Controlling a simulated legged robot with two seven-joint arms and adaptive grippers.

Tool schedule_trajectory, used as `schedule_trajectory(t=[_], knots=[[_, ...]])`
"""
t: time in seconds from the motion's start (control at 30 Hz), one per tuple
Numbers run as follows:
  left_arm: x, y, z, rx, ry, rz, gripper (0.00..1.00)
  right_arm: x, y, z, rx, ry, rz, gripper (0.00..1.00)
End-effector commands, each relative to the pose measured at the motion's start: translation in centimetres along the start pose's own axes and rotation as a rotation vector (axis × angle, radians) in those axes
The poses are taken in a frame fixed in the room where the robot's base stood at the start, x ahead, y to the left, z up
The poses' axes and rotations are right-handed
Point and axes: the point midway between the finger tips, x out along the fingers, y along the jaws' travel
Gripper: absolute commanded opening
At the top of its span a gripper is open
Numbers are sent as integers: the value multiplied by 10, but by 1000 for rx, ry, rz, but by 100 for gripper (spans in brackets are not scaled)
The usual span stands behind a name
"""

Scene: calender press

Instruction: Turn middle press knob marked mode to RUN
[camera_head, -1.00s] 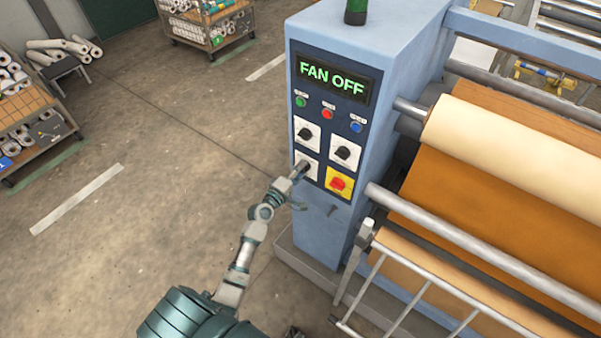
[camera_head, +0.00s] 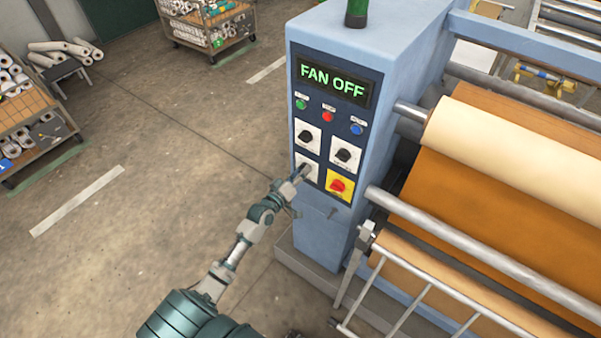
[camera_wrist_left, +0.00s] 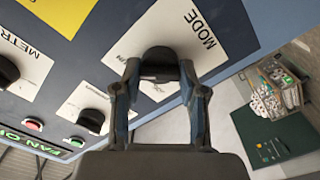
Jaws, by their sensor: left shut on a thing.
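The mode knob (camera_wrist_left: 160,58) is black and sits on a white plate lettered MODE (camera_wrist_left: 195,32) in the left wrist view. My left gripper (camera_wrist_left: 159,76) is shut on this knob, one finger on each side. In the head view the left gripper (camera_head: 301,173) reaches the lower-left white plate (camera_head: 310,160) of the panel and covers most of its knob. The knob's pointer direction and most of the plate's markings are hidden. The panel display (camera_head: 333,80) reads FAN OFF. My right gripper is not seen.
Another black knob (camera_head: 306,136) is above, and one (camera_head: 344,155) is to the right. A red knob on a yellow plate (camera_head: 340,186) is close to the gripper's right. Press rollers (camera_head: 520,150) lie right of the blue cabinet.

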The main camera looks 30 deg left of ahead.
Motion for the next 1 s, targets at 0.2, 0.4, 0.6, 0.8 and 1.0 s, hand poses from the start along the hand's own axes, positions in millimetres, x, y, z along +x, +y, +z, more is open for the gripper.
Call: schedule_trajectory(t=[0.2, 0.4, 0.6, 0.8, 1.0], knots=[[-2, -6, 10, 23, -21, -13, 7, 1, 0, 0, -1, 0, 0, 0], [-2, -6, 10, 25, -21, -13, 7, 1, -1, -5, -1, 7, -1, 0], [-2, -6, 10, 24, -20, -13, 51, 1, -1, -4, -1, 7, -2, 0], [-1, -4, 6, 25, -13, -9, 67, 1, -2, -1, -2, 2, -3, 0], [-3, -3, 4, 26, -8, -6, 67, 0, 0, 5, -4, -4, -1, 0]])
